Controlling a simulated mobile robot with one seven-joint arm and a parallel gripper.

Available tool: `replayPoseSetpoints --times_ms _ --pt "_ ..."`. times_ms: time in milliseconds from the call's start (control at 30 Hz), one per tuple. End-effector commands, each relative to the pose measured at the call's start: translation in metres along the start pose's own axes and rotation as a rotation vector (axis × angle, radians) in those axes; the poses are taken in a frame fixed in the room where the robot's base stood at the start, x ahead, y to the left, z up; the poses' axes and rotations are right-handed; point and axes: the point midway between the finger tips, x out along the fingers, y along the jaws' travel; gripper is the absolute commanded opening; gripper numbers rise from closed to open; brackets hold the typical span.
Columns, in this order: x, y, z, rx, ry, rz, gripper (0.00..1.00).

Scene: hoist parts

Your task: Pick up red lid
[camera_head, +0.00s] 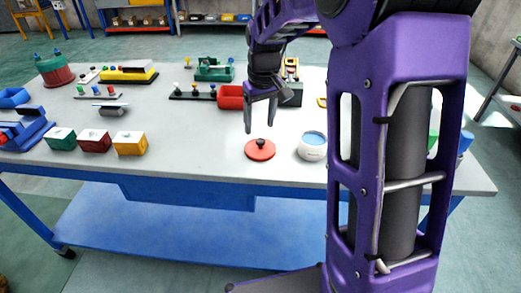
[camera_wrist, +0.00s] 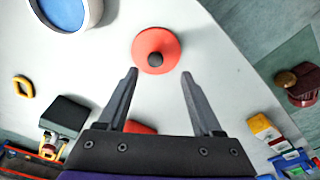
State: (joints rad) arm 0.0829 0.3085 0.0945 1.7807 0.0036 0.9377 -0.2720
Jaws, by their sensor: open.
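The red lid (camera_head: 260,151) is a flat round disc with a dark knob, lying on the white table top near its front edge. In the wrist view the red lid (camera_wrist: 143,45) lies just beyond the fingertips, roughly centred between them. My gripper (camera_head: 261,112) is above the table, over the lid and apart from it, pointing down. In the wrist view my gripper (camera_wrist: 160,73) has its two dark fingers spread with nothing between them. Nothing hides the lid in either view.
A white round container (camera_head: 312,151) with a blue inside stands right of the lid. Green, dark red and yellow boxes (camera_head: 129,143) stand to the left. The table (camera_head: 200,165) is clear around the lid's left and front.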

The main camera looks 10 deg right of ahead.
Motion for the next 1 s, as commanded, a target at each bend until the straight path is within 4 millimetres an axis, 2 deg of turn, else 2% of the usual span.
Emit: replayPoseSetpoints --times_ms 267,533,800,867,1000 --pt "0.017 0.002 0.000 0.001 0.000 0.000 0.67" --pt "0.056 0.008 0.000 0.000 -0.002 -0.001 0.67" --pt "0.060 0.007 0.000 0.000 0.001 0.000 0.67" --pt "0.060 0.007 0.000 0.001 0.001 0.000 0.58" --pt "0.060 0.007 0.000 0.001 0.001 0.000 0.33"
